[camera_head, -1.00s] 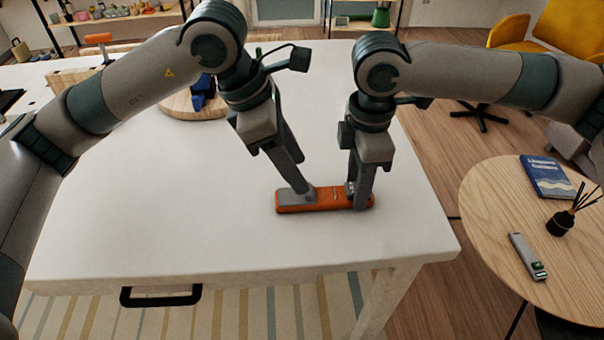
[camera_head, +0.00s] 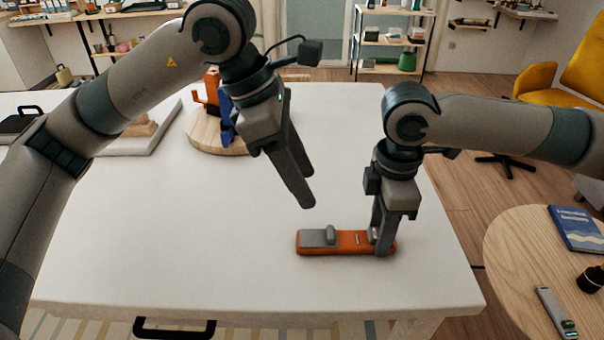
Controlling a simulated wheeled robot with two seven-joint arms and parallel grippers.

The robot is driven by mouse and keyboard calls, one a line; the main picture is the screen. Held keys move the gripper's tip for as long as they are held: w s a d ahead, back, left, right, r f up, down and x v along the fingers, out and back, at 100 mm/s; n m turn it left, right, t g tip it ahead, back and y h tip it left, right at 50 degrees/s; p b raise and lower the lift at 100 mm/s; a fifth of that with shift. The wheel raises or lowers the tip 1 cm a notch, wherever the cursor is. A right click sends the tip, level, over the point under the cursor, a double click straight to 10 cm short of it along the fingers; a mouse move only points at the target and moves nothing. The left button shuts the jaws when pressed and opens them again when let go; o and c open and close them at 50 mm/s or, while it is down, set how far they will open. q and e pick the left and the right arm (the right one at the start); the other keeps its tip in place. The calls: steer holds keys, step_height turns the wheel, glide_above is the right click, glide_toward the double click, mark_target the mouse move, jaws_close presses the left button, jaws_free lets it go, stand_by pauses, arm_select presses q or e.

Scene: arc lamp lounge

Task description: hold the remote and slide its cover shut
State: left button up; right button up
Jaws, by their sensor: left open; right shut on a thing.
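The remote (camera_head: 350,243) is a long orange bar lying flat on the white table near its front right corner. Its grey cover (camera_head: 314,237) lies over the left part, with a raised grey knob at its right side. Orange body with a small light mark shows right of the cover. My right gripper (camera_head: 383,243) points down and is shut on the remote's right end, hiding part of it. My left gripper (camera_head: 305,190) is open and empty, above and behind the remote's left half, apart from it.
The white table (camera_head: 200,235) is clear left of the remote. A round wooden board (camera_head: 205,138) with blue and orange things stands at the back. A round wooden side table (camera_head: 520,255) at right holds a blue book (camera_head: 577,228) and a grey device (camera_head: 556,312).

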steer(key=o, duration=1.2)
steer(key=shift+o, duration=0.2)
steer(key=shift+r, duration=0.1)
step_height(320, 180, up, 12)
